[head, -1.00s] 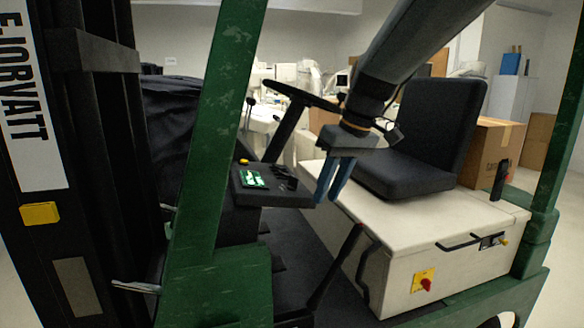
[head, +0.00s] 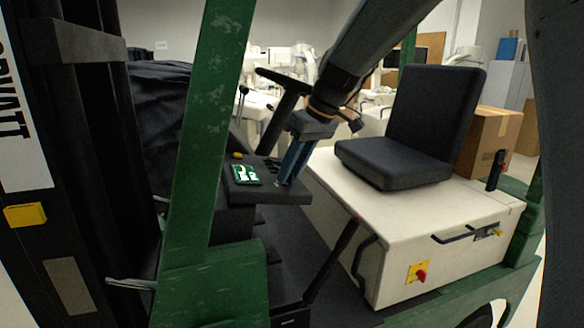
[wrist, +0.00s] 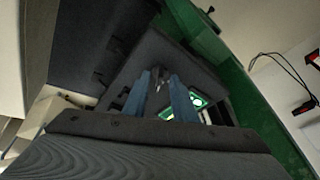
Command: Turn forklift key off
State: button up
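The forklift's dark console (head: 275,195) has a lit green-and-white display (head: 245,174) on top. My gripper (head: 284,180) has two blue fingers pointing down at the console's top, just right of the display. In the wrist view my gripper (wrist: 160,78) is open, its fingers apart on either side of a small greyish part that looks like the key (wrist: 158,76). Whether the fingers touch it, and which way it is turned, I cannot tell. The display also shows in the wrist view (wrist: 195,101), partly behind the right finger. In the head view the fingers hide the key.
The steering wheel (head: 285,80) stands behind the console, close to my arm. A green post (head: 210,120) rises at the left. The black seat (head: 410,135) sits on a pale cover (head: 400,225) at the right, with a red knob (head: 421,276) on its front.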

grip_shut()
jog(key=shift+f+n+b, duration=0.15)
jog(key=shift+n+b, duration=0.15)
jog(key=shift+b, duration=0.15)
jog(key=shift+w+d+n+g+b, duration=0.15)
jog(key=shift+n+g+b, duration=0.25)
jog(key=shift+n+b, duration=0.65)
jog(key=shift+w+n+g+y+b, duration=0.1)
jog(key=shift+n+g+y+b, duration=0.25)
jog(key=shift+n+b, duration=0.85)
jog(key=n+g+b, duration=0.1)
jog(key=n+b, duration=0.1)
jog(key=n, duration=0.1)
jog(key=shift+n, duration=0.35)
jog(key=shift+n+g+b, duration=0.35)
jog(key=shift+n+b, duration=0.2)
jog(key=shift+n, duration=1.05)
